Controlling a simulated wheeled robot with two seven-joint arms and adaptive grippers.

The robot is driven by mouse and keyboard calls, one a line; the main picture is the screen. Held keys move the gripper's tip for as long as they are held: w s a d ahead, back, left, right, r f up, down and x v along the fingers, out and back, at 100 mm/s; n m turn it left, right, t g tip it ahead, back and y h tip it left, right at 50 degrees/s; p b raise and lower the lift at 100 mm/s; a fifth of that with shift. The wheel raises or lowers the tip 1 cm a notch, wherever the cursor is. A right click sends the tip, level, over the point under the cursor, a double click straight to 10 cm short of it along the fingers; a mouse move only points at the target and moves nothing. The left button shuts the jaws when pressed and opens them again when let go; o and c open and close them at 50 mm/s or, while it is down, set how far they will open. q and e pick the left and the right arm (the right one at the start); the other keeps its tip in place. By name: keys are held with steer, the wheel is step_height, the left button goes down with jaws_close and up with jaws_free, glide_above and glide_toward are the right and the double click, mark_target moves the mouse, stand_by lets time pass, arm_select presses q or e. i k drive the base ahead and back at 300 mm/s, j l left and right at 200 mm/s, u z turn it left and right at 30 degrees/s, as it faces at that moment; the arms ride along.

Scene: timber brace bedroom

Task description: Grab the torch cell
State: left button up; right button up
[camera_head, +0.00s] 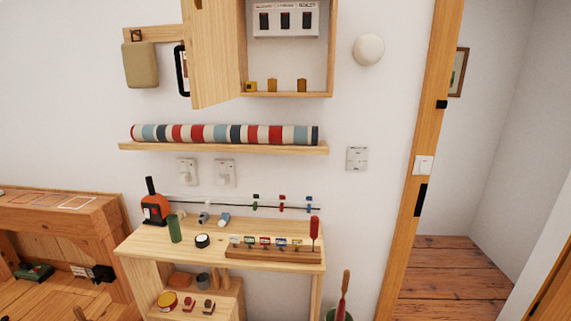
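Nothing in view can be named as the torch cell for certain at this size. Small objects stand on the wooden workbench (150,246). They include an upright green cylinder (175,229), a flat black round item with a white top (202,241), a small grey-white piece (204,217) and a blue-and-white piece (223,220). Neither of my grippers is in view.
A wooden rack (273,252) with several coloured pieces and a red-handled tool (315,230) is at the right. An open wall cabinet (215,50) hangs above. A doorway opens at the right.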

mark_target(302, 82)
steer(key=i+j+z, duration=0.15)
steer(key=j+z, duration=0.2)
steer(key=j, duration=0.65)
steer(key=j+z, duration=0.3)
steer(key=j, duration=0.75)
